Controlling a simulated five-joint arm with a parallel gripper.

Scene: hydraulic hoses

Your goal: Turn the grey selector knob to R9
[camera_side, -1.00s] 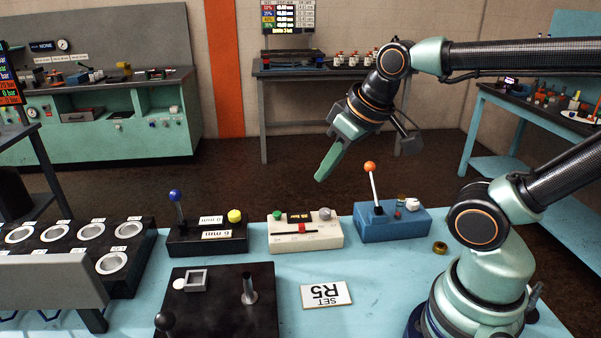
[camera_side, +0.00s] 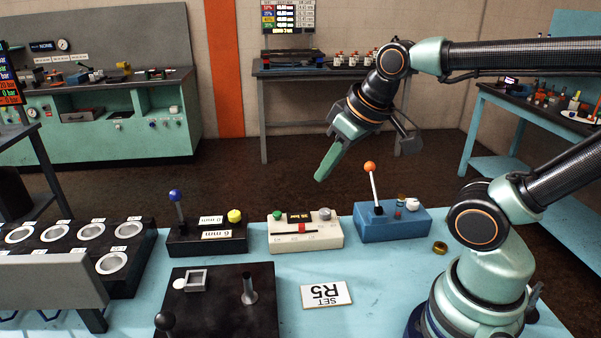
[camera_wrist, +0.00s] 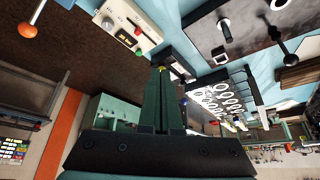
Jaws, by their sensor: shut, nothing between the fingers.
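A grey knob (camera_side: 325,214) sits on the right end of the cream control box (camera_side: 306,240), beside a small dark display. The direction it points is too small to tell. In the wrist view the cream box (camera_wrist: 125,14) is at the upper left, with the grey knob (camera_wrist: 107,22) on it. My gripper (camera_side: 321,178) is shut and empty, above and behind the box, touching nothing. Its fingers (camera_wrist: 161,71) are together in the wrist view.
A blue box with an orange-topped lever (camera_side: 371,168) stands to the right, and a black box with a blue lever (camera_side: 176,197) to the left. A dark plate (camera_side: 222,315) lies in front. A brass ring (camera_side: 440,247) lies on the light blue table.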

